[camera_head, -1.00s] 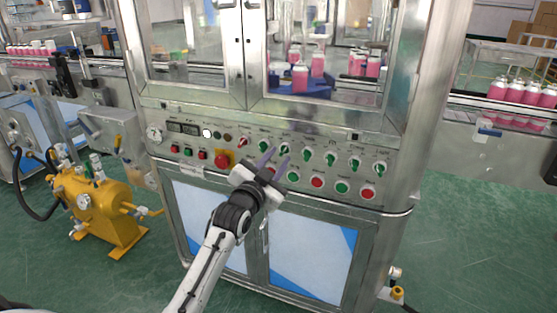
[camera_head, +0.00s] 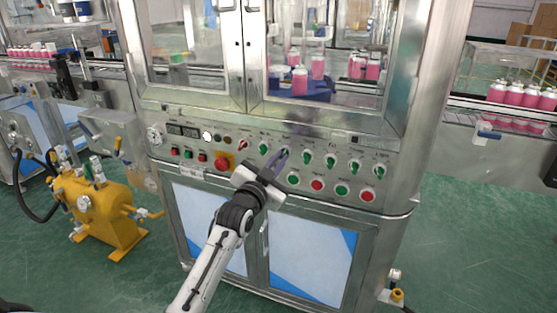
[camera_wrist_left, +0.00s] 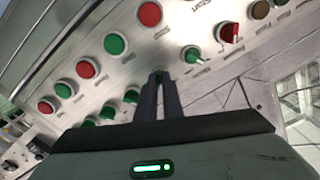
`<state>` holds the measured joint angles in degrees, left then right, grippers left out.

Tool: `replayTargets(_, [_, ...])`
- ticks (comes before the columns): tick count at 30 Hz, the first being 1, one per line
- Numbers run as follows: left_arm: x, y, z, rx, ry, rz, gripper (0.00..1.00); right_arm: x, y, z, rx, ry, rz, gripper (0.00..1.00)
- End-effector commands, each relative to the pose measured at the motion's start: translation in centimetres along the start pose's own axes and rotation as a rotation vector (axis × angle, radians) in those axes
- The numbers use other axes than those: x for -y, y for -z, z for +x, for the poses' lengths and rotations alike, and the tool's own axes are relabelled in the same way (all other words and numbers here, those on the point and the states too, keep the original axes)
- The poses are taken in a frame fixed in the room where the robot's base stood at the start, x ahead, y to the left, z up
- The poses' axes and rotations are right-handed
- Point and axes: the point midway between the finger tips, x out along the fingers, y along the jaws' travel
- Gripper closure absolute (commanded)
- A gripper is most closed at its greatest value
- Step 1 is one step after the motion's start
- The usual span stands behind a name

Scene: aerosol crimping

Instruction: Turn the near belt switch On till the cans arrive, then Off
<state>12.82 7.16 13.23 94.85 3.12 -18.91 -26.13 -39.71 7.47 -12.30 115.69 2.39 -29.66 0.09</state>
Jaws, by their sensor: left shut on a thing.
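The control panel (camera_head: 225,148) on the machine front carries a row of green switches and one red switch (camera_head: 243,144). My left gripper (camera_head: 283,156) is shut on the green switch (camera_wrist_left: 158,73) third from the left, counting the red one. The fingers hide most of it, so its setting cannot be told, and its label is too small to read. A free green switch (camera_head: 263,148) sits just left of it and another (camera_head: 307,157) just right. Pink cans with white tops (camera_head: 299,80) stand behind the machine's windows. My right gripper is out of view.
Red and green push buttons (camera_head: 317,185) lie just below the switches, and a large red button (camera_head: 222,162) sits to the left. More pink cans (camera_head: 515,93) stand on the right conveyor. A yellow tank (camera_head: 105,210) stands at the lower left.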

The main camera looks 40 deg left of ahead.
Motion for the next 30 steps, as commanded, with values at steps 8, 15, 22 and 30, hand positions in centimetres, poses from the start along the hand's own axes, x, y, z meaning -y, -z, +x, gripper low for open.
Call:
replayTargets(8, [0.1,0.2,0.0,0.004,-0.001,-0.175,1.00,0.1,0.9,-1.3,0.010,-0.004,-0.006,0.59])
replayTargets(15, [0.0,0.2,0.0,0.005,-0.001,-0.400,1.00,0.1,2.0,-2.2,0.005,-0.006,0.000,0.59])
replayTargets(22, [-0.1,0.2,0.0,0.004,0.000,-0.616,1.00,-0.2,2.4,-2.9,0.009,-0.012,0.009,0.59])
replayTargets(30, [-0.2,0.1,0.0,0.004,0.000,-0.827,1.00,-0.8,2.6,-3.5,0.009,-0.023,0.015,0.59])
